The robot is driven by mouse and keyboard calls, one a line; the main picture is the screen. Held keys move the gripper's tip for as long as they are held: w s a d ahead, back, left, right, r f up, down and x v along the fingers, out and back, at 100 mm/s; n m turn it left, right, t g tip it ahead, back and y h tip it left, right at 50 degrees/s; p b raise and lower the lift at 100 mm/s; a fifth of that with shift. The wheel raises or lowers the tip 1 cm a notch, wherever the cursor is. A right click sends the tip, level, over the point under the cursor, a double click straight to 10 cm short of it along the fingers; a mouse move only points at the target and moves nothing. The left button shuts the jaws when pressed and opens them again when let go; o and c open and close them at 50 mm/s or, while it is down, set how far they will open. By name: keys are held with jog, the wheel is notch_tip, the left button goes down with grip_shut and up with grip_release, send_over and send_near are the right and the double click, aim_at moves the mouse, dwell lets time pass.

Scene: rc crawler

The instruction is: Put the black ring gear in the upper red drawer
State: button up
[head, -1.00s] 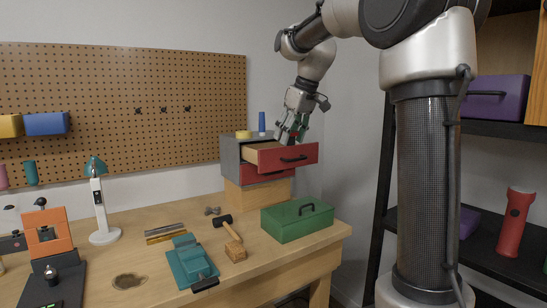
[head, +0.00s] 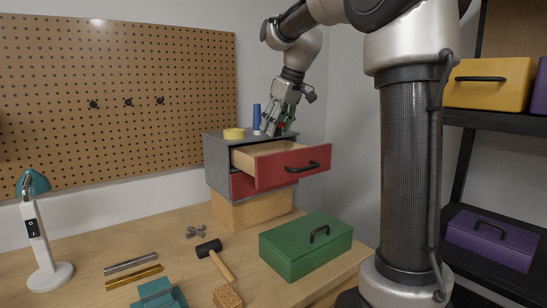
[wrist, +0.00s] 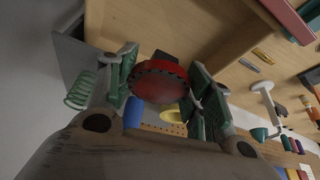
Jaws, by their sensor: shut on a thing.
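The grey cabinet (head: 216,168) stands on a wooden block. Its upper red drawer (head: 295,166) is pulled out, with its pale wooden inside open at the top; the lower red drawer (head: 243,184) looks shut. My gripper (head: 279,127) is above the cabinet, behind the open drawer's front. In the wrist view its fingers are closed on a round red part with a dark toothed rim (wrist: 160,82). A bit of red shows between the fingertips in the head view. I cannot make out a separate all-black ring gear.
A blue cylinder (head: 257,116) and yellow roll (head: 234,133) stand on the cabinet top. A green spring (wrist: 80,90) shows beside the gripper in the wrist view. A green toolbox (head: 305,245), mallet (head: 215,255) and metal bars (head: 131,264) lie on the bench.

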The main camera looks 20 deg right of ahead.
notch_tip(320, 180, down, 8)
jog(key=shift+f, duration=0.1)
jog(key=shift+f, duration=0.15)
jog(key=o, duration=1.1)
jog(key=v, duration=1.2)
jog(key=s+f+m, duration=0.1)
jog(key=s+f, duration=0.4)
jog(key=s, duration=0.3)
jog(key=s+a+f+m+h, duration=0.1)
jog(key=s+f+m, duration=0.1)
jog(key=s+f, duration=0.3)
jog(key=s+f+m, duration=0.1)
jog(key=s+f, duration=0.5)
jog(key=s, duration=0.7)
jog(key=shift+s+a+h, duration=0.2)
jog(key=shift+a+h, duration=0.05)
jog(key=shift+h, duration=0.15)
